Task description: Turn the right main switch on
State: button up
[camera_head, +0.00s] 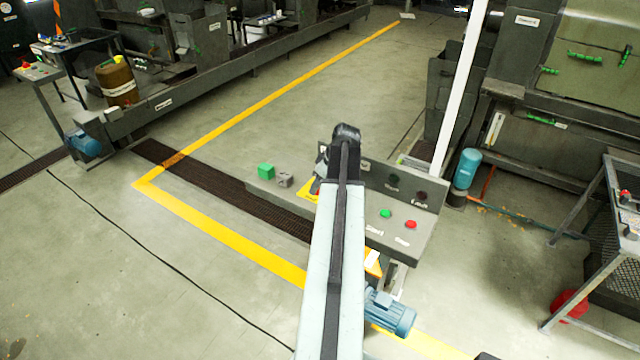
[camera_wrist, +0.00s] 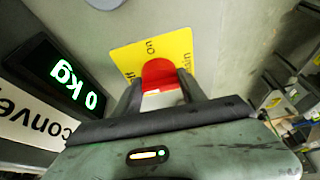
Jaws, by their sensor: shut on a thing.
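The red main switch (camera_wrist: 157,72) sits on a yellow plate (camera_wrist: 178,45) in the wrist view. The plate reads "On" above the switch, with partly covered lettering at its left and "Main" at its right. My gripper (camera_wrist: 158,88) is shut on the red switch, one dark finger on each side. The switch's exact angle cannot be told. In the head view, my arm covers most of the switch; a bit of the yellow plate (camera_head: 308,190) shows left of the arm on the grey control panel (camera_head: 425,236).
A display reading 0 kg (camera_wrist: 72,80) is left of the switch in the wrist view. A blue motor (camera_head: 390,313) is below. Open floor lies left.

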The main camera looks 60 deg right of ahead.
jog(key=m+h, duration=0.1)
jog(key=m, duration=0.3)
jog(key=shift+a+m+h, duration=0.2)
jog(key=shift+m+h, duration=0.1)
jog(key=shift+h, duration=0.1)
jog(key=m+g+h, duration=0.1)
jog(key=m, duration=0.3)
jog(key=shift+w+g, duration=0.1)
jog(key=shift+g, duration=0.3)
jog(key=m+g+h, duration=0.1)
jog(key=m, duration=0.4)
jog(key=shift+w+a, duration=0.1)
jog(key=shift+w, duration=0.05)
jog(key=shift+m+g, duration=0.9)
jog(key=shift+m, duration=1)
jog(key=o, duration=1.3)
jog(key=shift+o, duration=0.2)
